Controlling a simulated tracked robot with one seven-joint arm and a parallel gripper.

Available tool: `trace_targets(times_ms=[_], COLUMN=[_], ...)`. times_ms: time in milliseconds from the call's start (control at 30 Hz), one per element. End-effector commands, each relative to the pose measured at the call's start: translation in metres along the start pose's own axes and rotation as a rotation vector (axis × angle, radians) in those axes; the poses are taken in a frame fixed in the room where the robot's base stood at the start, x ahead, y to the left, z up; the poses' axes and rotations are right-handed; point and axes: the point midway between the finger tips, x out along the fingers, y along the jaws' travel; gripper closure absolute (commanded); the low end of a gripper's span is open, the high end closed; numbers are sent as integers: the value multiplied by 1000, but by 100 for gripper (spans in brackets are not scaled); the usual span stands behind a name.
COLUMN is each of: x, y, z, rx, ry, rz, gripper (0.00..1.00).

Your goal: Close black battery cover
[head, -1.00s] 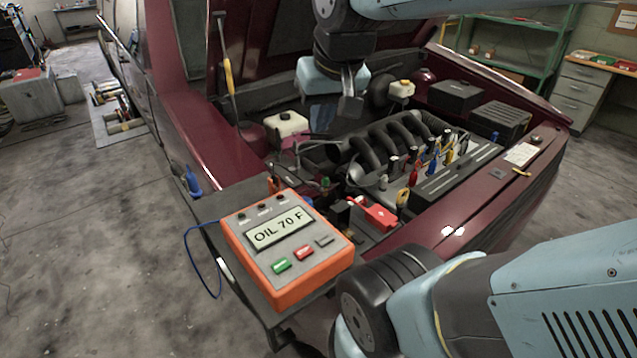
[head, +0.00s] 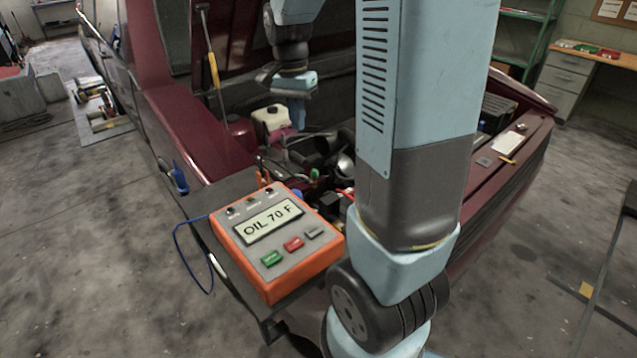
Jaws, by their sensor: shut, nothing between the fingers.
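A small black part (head: 328,203), which looks like the black battery cover, shows in the engine bay behind the orange meter. Its far side and hinge are hard to make out, so I cannot tell how far it is raised. A bit of red (head: 346,193), apparently the red battery cover, shows beside it, mostly hidden by my arm. My gripper (head: 297,116) points down over the back left of the bay, beyond and above the black part and clear of it. It is shut and empty.
An orange meter (head: 270,232) reading "OIL 70 F" sits on the near left corner of the car. The dark red hood (head: 262,40) rises behind. My arm hides much of the engine.

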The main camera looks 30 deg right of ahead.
Motion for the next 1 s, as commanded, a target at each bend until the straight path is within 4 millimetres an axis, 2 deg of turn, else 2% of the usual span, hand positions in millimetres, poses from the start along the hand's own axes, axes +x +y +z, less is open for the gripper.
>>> trace_targets(times_ms=[300, 500, 867, 1000], x=[60, 92, 117, 135], y=[-24, -32, -32, -27], z=[-44, -63, -71, -68], rx=[258, 381, 446, 444], ry=[-59, -67, -67, -68], rz=[163, 246, 290, 291], gripper=[100, 100, 100, 100])
